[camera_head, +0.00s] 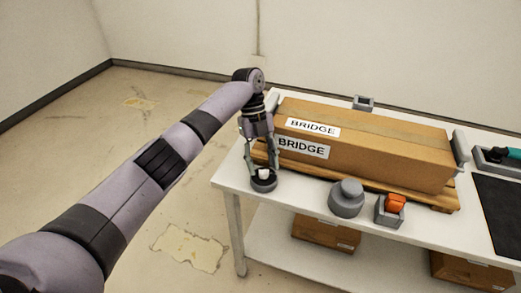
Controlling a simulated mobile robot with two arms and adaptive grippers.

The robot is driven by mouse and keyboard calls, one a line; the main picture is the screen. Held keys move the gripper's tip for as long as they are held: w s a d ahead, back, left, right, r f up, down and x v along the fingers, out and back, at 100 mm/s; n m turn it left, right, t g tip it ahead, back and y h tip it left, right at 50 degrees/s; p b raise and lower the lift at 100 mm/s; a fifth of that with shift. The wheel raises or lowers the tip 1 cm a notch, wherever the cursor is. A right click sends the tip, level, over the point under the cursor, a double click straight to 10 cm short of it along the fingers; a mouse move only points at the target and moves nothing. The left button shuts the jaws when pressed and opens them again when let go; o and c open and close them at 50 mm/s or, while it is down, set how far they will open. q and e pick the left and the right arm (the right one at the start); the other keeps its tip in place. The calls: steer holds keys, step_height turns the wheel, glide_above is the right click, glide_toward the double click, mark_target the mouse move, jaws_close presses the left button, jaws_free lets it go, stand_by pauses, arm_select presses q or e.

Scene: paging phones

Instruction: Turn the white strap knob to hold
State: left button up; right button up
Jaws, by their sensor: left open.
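The white strap knob (264,173) sits on a dark round base (263,184) near the left front corner of the white table. My left gripper (261,167) points down over it, with its fingers apart on either side of the knob. I cannot tell whether the fingers touch the knob. Any marking for hold is too small to read. My right gripper is not in this view.
A grey round knob (346,197) and an orange switch (396,202) stand to the right. A black mat (499,208) lies at the right. Boxes sit on the lower shelf.

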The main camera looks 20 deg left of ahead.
arm_select(q)
steer(key=v, duration=1.1)
steer(key=shift+r, duration=0.3)
